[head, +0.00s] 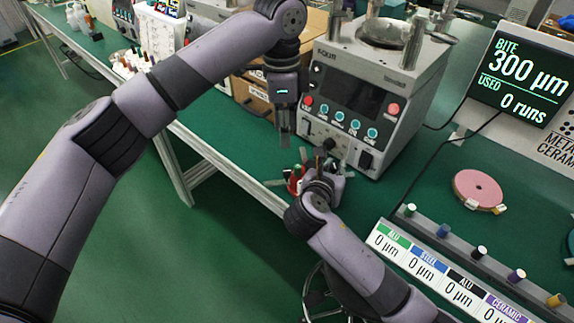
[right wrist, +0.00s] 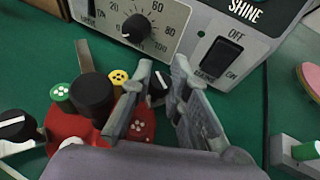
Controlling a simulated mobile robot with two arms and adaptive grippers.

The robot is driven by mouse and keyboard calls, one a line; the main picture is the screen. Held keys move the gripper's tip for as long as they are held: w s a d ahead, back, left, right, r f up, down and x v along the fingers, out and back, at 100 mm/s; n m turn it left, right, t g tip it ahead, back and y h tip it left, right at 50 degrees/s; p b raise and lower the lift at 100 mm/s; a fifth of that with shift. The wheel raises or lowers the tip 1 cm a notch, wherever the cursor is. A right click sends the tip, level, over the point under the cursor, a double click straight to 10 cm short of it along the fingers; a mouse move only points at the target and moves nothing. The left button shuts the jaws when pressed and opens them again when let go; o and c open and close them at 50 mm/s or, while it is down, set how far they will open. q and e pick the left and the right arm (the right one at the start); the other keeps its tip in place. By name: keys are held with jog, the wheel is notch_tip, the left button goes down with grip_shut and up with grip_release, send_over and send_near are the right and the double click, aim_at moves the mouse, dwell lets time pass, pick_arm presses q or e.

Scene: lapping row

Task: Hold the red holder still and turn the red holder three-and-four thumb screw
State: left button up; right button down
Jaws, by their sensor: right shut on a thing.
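The red holder (head: 293,183) sits on the green bench top in front of the grey machine, mostly hidden by my right gripper in the head view. In the right wrist view the red holder (right wrist: 62,128) carries a large black cylinder (right wrist: 92,96), a green disc and a yellow disc with white dots. My right gripper (right wrist: 160,98) is shut on a small black thumb screw (right wrist: 158,84) with a white line. A similar black screw (right wrist: 14,125) is at the left. My left gripper (head: 285,140) points down above the holder, apart from it; its finger gap is unclear.
The machine (head: 370,95) with buttons and a dial stands right behind the holder. A pink disc (head: 479,188) and a rail with coloured pegs (head: 475,250) lie to the right. A cardboard box (head: 252,95) stands behind my left gripper. The bench's front edge is close.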

aim_at(287, 171)
pick_arm(q)
notch_tip(287, 171, down, 12)
jog(key=m, duration=0.4)
jog(key=shift+s+d+r, duration=0.15)
jog(key=shift+c, duration=0.5)
grip_shut()
